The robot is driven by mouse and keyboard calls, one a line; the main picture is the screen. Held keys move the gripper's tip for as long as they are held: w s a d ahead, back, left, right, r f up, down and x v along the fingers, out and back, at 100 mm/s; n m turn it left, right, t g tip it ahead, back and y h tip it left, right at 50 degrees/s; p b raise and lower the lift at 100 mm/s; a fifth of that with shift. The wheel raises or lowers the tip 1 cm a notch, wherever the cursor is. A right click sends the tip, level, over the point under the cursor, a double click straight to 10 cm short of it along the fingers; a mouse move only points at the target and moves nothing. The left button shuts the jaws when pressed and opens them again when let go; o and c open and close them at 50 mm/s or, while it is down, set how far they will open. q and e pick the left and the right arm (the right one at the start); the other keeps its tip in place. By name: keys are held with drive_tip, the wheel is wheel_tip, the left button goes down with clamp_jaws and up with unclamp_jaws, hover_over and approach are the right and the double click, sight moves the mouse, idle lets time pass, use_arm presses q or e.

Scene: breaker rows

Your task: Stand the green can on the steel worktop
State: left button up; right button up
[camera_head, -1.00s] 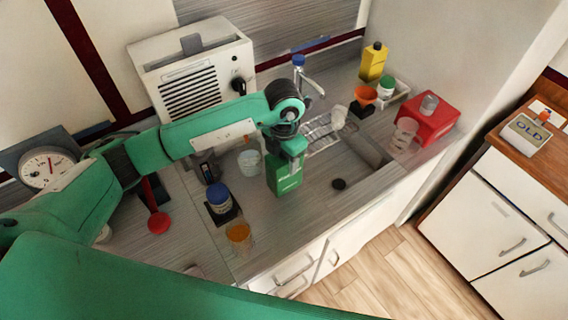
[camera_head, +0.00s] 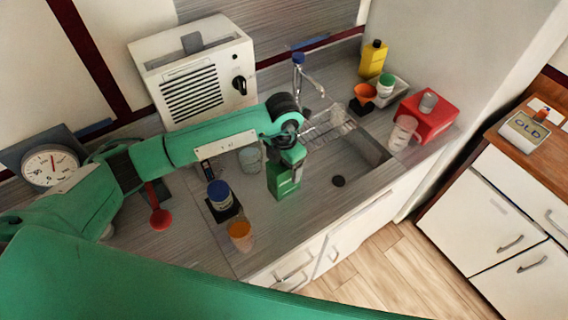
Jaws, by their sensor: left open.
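The green can (camera_head: 284,185), boxy with pale print, is upright at the steel worktop (camera_head: 310,195), left of the sink cut-out. Its base appears to meet the worktop, though a small gap is hard to rule out. My left gripper (camera_head: 289,163) comes down over the can from above and hides its top. Its jaws are open at the can's upper part; whether they touch it cannot be seen. My right gripper is not in view.
A clear cup (camera_head: 250,160) stands close behind the can. A blue-lidded jar (camera_head: 219,194) and an orange cup (camera_head: 240,235) stand to the left. The tap (camera_head: 310,80) rises behind. Worktop in front of the can is clear.

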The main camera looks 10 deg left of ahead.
use_arm(q)
drive_tip(key=shift+r, duration=0.1)
drive_tip(key=shift+r, duration=0.15)
wheel_tip(320, 180, up, 11)
drive_tip(key=b, duration=0.4)
drive_tip(key=shift+f, duration=0.2)
drive_tip(key=shift+r, duration=0.6)
